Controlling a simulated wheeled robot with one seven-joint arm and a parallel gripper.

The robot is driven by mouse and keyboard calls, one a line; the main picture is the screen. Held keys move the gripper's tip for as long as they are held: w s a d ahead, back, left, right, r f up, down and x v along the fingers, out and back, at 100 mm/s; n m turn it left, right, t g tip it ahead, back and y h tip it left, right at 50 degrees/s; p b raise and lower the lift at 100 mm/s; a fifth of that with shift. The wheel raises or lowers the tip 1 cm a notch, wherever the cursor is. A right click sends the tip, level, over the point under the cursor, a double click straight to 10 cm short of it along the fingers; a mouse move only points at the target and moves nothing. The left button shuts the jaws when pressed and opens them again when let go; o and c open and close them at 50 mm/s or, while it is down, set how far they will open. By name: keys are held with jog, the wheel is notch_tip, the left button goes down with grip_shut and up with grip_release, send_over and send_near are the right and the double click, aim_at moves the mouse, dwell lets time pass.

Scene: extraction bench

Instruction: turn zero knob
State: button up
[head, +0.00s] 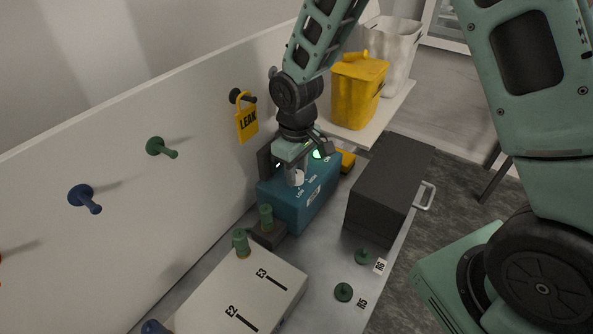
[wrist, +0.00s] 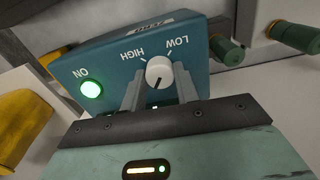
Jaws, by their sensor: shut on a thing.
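The teal control box (head: 312,205) stands on the bench against the white panel. My gripper (wrist: 158,78) is shut on the knob, one finger on each side. In the head view the knob (head: 298,179) shows just under my gripper (head: 296,172).
A dark grey box with a handle (head: 385,195) stands close on the right. A yellow bin (head: 358,92) is behind. Green-capped parts (head: 266,217) and a white block (head: 240,295) are in front.

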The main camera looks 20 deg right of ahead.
jog(key=m+b, duration=0.1)
jog(key=m, duration=0.2)
jog(key=shift+m, duration=1.7)
jog(key=shift+r, duration=0.1)
jog(key=o, duration=1)
jog(key=shift+c, duration=0.2)
jog(key=shift+b, duration=0.3)
notch_tip(320, 180, up, 17)
jog(key=b, duration=0.3)
jog(key=shift+r, duration=0.15)
